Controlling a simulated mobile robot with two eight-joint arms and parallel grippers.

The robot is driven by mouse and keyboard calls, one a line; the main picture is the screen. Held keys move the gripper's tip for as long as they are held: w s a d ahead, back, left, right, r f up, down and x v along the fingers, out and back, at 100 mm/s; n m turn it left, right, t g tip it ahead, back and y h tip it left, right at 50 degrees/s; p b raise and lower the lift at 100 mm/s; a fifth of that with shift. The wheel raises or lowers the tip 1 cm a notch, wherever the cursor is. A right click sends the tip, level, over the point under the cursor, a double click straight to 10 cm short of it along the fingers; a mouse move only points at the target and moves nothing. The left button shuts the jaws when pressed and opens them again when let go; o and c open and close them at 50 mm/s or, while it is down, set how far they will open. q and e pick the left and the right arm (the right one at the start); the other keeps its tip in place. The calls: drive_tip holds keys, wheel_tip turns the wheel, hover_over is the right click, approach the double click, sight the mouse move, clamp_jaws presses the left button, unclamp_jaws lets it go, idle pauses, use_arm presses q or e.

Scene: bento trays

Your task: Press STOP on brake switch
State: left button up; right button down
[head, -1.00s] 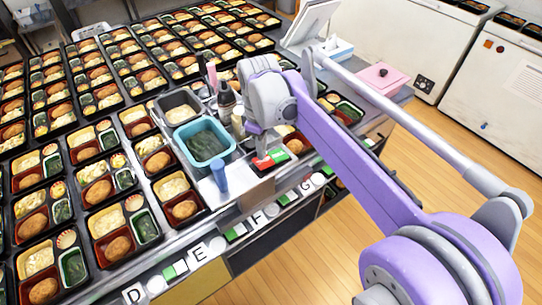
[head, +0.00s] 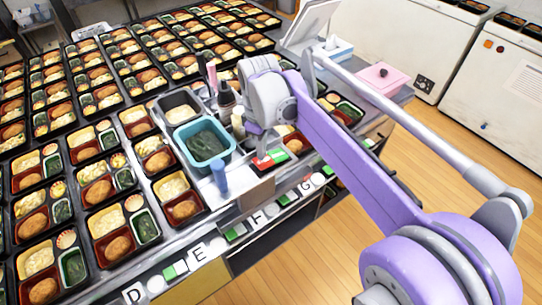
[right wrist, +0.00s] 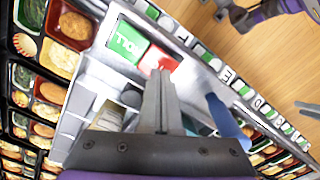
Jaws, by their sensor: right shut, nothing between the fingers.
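The brake switch, with a red part (head: 262,163) and a green part (head: 278,155), sits near the front edge of the counter. In the right wrist view the red part (right wrist: 158,59) and the lettered green part (right wrist: 127,42) lie side by side. My right gripper (head: 260,150) points down at the red part, its fingers closed with nothing between them. In the right wrist view its fingertips (right wrist: 160,76) are at the edge of the red part; whether they touch it I cannot tell.
A blue cylinder (head: 219,177) stands close by, beside a teal container (head: 203,161) of greens. Bottles (head: 227,102) stand behind. Rows of filled bento trays (head: 112,222) cover the left counter. A pink box (head: 383,77) is at the right.

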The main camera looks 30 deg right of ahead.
use_arm(q)
drive_tip(key=shift+s+f+b, duration=0.25)
drive_tip(key=shift+f+b, duration=0.35)
drive_tip(key=shift+f, duration=0.15)
use_arm(e)
drive_tip(key=shift+f, duration=1.15)
use_arm(q)
drive_tip(key=shift+r, duration=0.1)
use_arm(e)
drive_tip(key=shift+r, duration=0.1)
drive_tip(key=shift+r+p, duration=2.1)
drive_tip(key=shift+r, duration=1.35)
use_arm(q)
drive_tip(key=r, duration=0.1)
drive_tip(key=w+r, duration=0.1)
drive_tip(key=r, duration=0.1)
drive_tip(key=w+r, duration=0.1)
drive_tip(key=r, duration=0.1)
drive_tip(key=shift+r, duration=0.2)
use_arm(e)
drive_tip(key=s+a+f+m+t, duration=0.3)
drive_tip(key=s+f, duration=0.3)
drive_tip(key=s, duration=0.1)
drive_tip(key=s+a+f+m+t, duration=0.2)
drive_tip(key=s+a+f+m, duration=0.1)
drive_tip(key=s+f, duration=0.3)
drive_tip(key=shift+s+a+f+m+t, duration=0.15)
drive_tip(key=shift+s+a+m+t, duration=0.25)
drive_tip(key=shift+s+m, duration=0.1)
